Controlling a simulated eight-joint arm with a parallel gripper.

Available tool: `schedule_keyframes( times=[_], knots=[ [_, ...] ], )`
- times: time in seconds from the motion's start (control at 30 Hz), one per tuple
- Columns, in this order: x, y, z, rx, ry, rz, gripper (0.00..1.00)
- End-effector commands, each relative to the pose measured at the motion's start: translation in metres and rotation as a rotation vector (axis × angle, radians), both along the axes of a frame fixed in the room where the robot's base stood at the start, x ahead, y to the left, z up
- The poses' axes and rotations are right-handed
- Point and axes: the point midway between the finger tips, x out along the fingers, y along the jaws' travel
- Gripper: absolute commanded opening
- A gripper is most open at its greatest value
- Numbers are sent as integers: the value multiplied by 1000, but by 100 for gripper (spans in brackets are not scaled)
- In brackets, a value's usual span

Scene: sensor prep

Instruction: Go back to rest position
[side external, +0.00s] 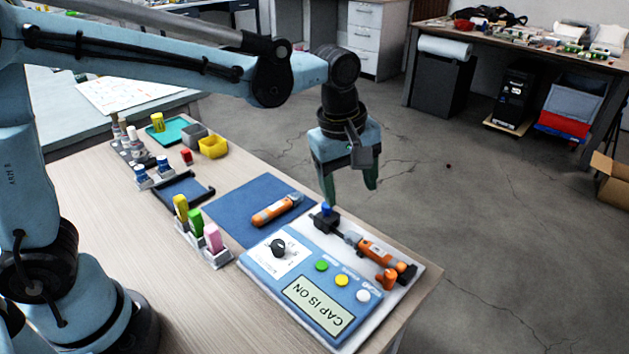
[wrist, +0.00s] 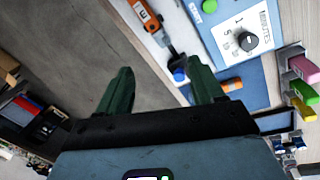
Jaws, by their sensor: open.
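My gripper (side external: 350,186) hangs from the arm above the far edge of the table (side external: 150,230). Its two green fingers are apart with nothing between them. In the wrist view the open gripper (wrist: 162,88) shows the floor and the table edge between its fingers. Just below it in the side view is a black holder with a blue cap (side external: 326,209), joined to an orange and black sensor tool (side external: 375,250) on a white board. The blue cap also shows in the wrist view (wrist: 179,75). A blue panel (side external: 262,266) reads "CAP IS ON".
A second orange tool (side external: 277,210) lies on a blue mat (side external: 238,198). Yellow, green and pink markers stand in a holder (side external: 217,257). Small bottles, a yellow bin (side external: 213,147) and a teal tray (side external: 178,134) sit farther left. Open floor lies beyond the table's right edge.

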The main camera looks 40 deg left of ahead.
Motion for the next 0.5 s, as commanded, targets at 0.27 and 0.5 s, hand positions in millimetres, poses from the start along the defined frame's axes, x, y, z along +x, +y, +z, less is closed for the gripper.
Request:
schedule_keyframes(
  times=[0.27,0.5],
  knots=[
    [-42,62,21,90,-192,-398,67],
    [-81,102,17,256,-340,-731,67]
  ],
)
